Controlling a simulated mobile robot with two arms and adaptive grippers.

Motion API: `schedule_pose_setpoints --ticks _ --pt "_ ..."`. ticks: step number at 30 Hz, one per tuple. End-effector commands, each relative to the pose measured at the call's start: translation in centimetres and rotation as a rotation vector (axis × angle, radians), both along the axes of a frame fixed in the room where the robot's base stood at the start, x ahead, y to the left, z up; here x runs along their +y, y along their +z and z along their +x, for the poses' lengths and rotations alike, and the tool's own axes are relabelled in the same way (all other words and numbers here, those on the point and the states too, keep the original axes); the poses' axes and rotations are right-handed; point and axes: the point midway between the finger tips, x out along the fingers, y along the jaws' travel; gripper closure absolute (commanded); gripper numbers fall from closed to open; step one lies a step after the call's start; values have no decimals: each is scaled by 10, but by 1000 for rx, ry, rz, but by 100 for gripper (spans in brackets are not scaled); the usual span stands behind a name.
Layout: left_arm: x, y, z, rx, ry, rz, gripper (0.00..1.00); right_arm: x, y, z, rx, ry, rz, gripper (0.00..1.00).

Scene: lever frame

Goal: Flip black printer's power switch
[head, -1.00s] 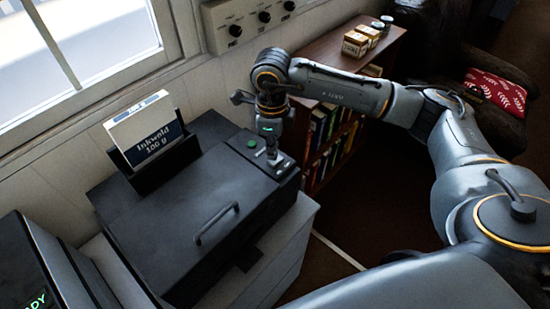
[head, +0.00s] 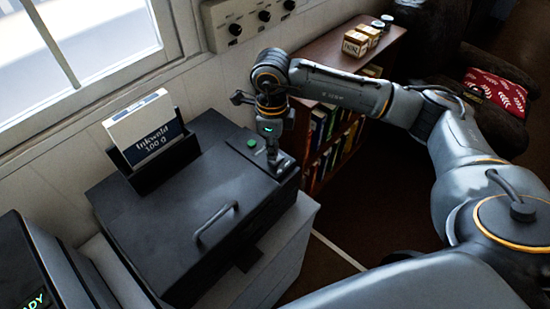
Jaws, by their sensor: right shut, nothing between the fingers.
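The black printer (head: 165,225) stands on a light cabinet at the left, with a handle on its front and a paper pack marked "Inkweld 100 g" (head: 148,130) in its rear tray. A small panel with a green button (head: 252,143) is at its right rear corner. My right gripper (head: 279,166) points down at this panel, shut and empty, its tips at or just above the panel. The power switch is not clearly visible; the gripper covers that part of the panel. My left gripper is not in view.
A second dark machine (head: 45,270) with a lit "READY" display is at the lower left. A grey box with knobs (head: 245,22) is on the wall behind. A bookshelf (head: 335,55) with small boxes stands right of the printer, and an armchair with a red cushion (head: 497,90) is beyond.

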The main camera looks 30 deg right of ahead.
Motion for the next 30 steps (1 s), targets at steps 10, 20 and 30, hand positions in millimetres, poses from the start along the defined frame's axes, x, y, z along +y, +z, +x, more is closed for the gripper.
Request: schedule_pose_setpoints --ticks 10,20,30 --pt "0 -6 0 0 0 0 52 0 -6 0 0 0 0 100" --pt "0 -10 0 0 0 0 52 0 -11 0 0 0 0 100" --pt "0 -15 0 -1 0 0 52 0 -16 0 0 0 0 100"
